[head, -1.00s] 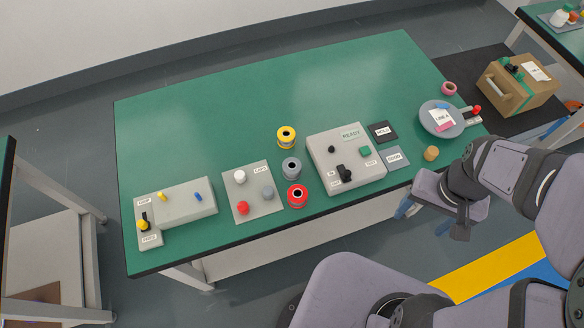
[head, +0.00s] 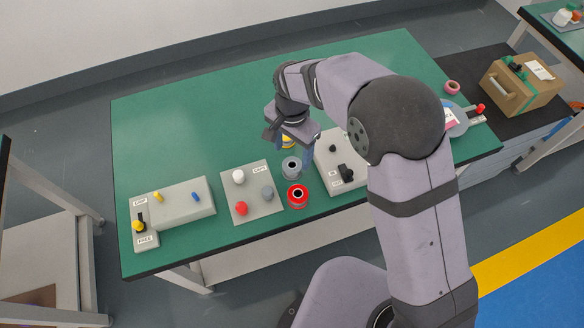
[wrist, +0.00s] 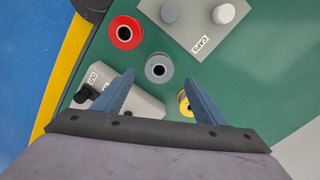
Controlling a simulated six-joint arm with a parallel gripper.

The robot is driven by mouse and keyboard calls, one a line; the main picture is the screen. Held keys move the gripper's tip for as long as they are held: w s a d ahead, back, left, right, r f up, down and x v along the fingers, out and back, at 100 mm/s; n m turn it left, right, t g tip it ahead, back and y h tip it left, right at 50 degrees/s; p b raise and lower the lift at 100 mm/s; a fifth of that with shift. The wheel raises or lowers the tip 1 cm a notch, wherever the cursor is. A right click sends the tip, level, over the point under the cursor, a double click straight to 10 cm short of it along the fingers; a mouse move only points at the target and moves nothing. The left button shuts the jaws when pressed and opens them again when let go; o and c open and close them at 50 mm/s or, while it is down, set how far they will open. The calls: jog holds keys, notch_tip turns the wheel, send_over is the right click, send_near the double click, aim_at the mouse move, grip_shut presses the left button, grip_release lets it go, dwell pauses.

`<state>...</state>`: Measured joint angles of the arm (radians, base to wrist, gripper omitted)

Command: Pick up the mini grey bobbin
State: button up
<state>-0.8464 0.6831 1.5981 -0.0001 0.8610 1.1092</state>
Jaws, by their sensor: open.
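The mini grey bobbin (head: 291,168) stands upright on the green table between the yellow and red bobbins. In the wrist view the grey bobbin (wrist: 159,68) shows its round top and dark centre hole, just beyond and between the fingertips. My gripper (head: 306,158) is above the table near the grey and yellow bobbins. In the wrist view my gripper (wrist: 160,82) has its two blue fingers wide apart with nothing between them. The fingers do not visibly touch the bobbin.
The red bobbin (head: 297,196) and the partly hidden yellow bobbin (head: 287,140) stand close on either side. The caps plate (head: 251,207) lies to the left. A grey control box (head: 330,177) stands to the right, partly behind my arm.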

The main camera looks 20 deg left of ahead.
aim_at(293, 166)
jog(key=shift+d+f+p, duration=0.1)
jog(key=shift+f+p, duration=1.25)
jog(key=shift+f, duration=2.3)
jog(key=c, duration=1.2)
